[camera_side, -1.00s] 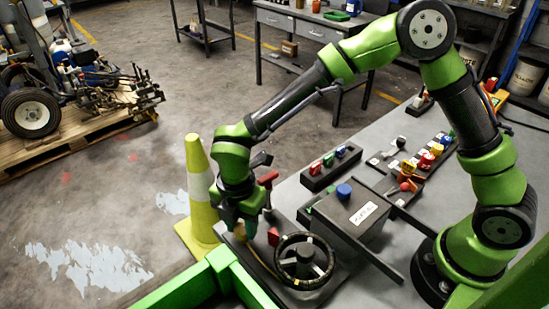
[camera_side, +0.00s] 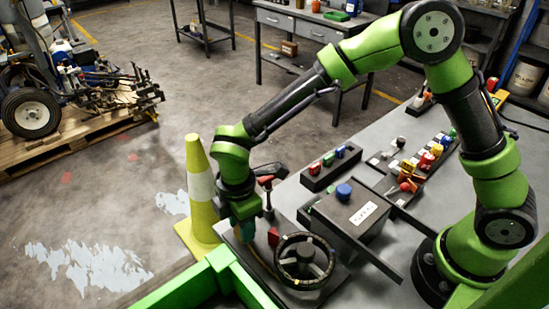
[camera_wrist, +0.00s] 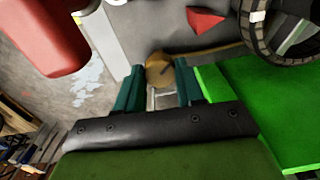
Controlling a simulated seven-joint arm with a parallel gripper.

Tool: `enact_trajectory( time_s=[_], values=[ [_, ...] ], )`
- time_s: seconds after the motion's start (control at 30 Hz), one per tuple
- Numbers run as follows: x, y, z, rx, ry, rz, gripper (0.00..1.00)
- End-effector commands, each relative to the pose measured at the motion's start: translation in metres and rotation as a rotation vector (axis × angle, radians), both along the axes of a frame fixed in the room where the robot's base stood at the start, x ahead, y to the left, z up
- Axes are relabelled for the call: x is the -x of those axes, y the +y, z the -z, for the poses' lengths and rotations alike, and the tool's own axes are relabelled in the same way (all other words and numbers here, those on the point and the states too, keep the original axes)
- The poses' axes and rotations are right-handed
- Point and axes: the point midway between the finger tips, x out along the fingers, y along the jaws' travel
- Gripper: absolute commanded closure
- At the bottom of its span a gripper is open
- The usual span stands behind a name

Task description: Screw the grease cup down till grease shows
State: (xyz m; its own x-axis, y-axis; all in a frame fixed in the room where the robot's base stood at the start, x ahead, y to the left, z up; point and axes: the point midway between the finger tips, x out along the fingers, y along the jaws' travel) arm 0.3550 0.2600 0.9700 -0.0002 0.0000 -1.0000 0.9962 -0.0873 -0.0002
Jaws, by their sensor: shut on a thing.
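The grease cup (camera_wrist: 159,69) shows in the wrist view as a round brass cap with a dark mark on its top. My gripper (camera_wrist: 160,84) has one teal finger on each side of it and is shut on it. A pale, ladder-like part shows just below the cap between the fingers. In the side view my gripper (camera_side: 245,229) points down at the near left end of the bench, beside the handwheel; the cup is hidden there by the fingers. I cannot see any grease.
A black handwheel (camera_side: 304,261) stands close right of my gripper. A red-topped lever (camera_side: 266,181) rises behind it, and a red wedge (camera_side: 273,237) sits between. A green frame rail (camera_side: 222,270) runs in front. A yellow-white cone (camera_side: 200,187) stands left on the floor.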

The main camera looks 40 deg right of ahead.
Motion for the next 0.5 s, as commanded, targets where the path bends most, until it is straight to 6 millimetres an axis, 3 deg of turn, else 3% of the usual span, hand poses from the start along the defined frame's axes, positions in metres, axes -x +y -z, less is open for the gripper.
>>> enact_trajectory(
  time_s=[0.47,0.5],
  values=[
    [-0.0003,0.0001,-0.0001,0.0,-0.001,0.018,0.93],
    [-0.0003,0.0001,-0.0001,0.0,-0.001,0.018,0.59]
  ],
)
